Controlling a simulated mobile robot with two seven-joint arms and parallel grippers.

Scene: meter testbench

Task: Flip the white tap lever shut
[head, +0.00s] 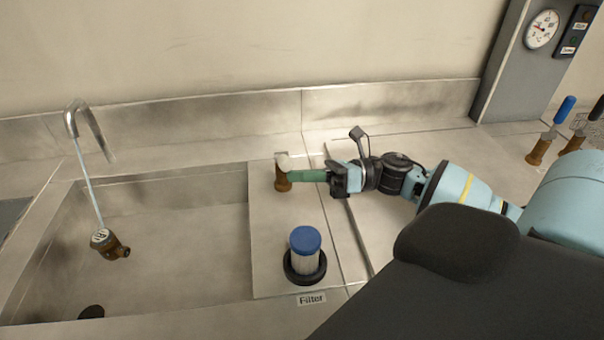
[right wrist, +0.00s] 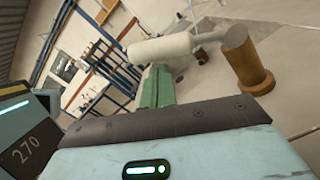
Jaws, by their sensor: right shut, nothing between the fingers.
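The white tap lever (head: 286,160) sits on top of a brass tap (head: 281,183) on the steel counter, right of the sink. In the right wrist view the white lever (right wrist: 160,48) lies roughly level, reaching left from the brass post (right wrist: 238,55). My right gripper (head: 296,176) comes in from the right with its green fingers shut and empty. Its fingertips are close to the tap, just below the lever in the head view. The green fingers also show under the lever in the right wrist view (right wrist: 157,80); I cannot tell whether they touch it. My left gripper is out of view.
A filter with a blue cap (head: 305,240) stands on the counter in front of the tap. A sink (head: 170,230) lies to the left, with a bent metal pipe (head: 88,170) and brass fitting.

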